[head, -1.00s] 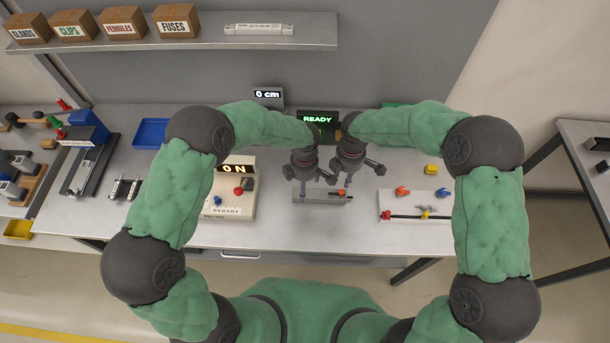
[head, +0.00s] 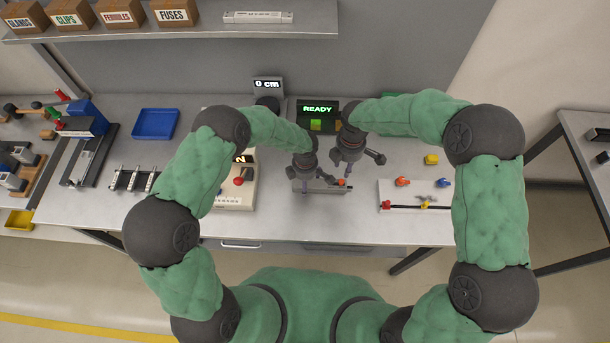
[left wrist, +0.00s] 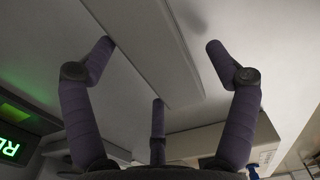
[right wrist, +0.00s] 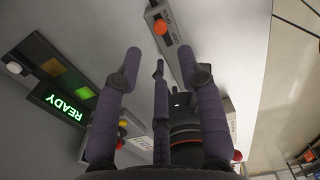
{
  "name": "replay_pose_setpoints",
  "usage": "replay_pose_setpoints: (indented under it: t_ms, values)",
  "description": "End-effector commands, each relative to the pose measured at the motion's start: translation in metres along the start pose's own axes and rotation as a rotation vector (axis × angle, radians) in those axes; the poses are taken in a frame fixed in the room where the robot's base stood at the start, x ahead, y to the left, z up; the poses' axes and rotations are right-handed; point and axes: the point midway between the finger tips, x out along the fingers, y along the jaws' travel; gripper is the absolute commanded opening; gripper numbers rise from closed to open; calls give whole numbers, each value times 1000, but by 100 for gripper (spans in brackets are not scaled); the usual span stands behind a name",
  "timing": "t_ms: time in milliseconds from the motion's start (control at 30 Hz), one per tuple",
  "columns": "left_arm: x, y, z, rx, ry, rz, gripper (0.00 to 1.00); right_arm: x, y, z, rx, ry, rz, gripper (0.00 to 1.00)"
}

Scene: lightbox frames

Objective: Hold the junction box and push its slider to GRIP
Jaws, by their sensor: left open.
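The junction box (head: 318,187) is a long, narrow grey box lying on the bench in front of me, with an orange slider (head: 341,183) near its right end. In the right wrist view the orange slider (right wrist: 160,27) sits beside small lettering too small to read surely. My left gripper (head: 305,180) is over the left part of the box, fingers spread; in the left wrist view the pale box (left wrist: 145,50) lies beyond the fingers. My right gripper (head: 348,177) hovers near the slider end, fingertips apart and empty. I cannot tell whether either gripper touches the box.
A lit READY display (head: 318,109) and a 0 cm display (head: 268,85) stand behind. A beige panel with a red knob (head: 238,181) is left of the box, partly hidden by my arm. A white board (head: 405,194) with coloured parts is right. A blue tray (head: 155,124) lies back left.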

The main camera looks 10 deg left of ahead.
Motion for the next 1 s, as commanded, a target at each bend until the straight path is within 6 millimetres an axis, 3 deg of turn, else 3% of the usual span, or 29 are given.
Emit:
replay_pose_setpoints:
  t_ms: [367,467,600,733,767,900,1000]
  values:
    - [6,0,0,0,0,0,87,0,0,0,0,0,0,39]
    - [6,0,0,0,0,0,64,0,0,0,0,0,0,39]
    - [6,0,0,0,0,0,25,0,0,0,0,0,0,39]
    - [6,0,0,0,0,-1,21,0,0,0,0,0,0,39]
    - [6,0,0,0,0,-1,21,0,0,0,0,0,0,36]
    - [6,0,0,0,0,-1,21,0,0,0,0,0,0,0]
    - [6,0,0,0,0,-1,21,0,0,1,20,3,-1,0]
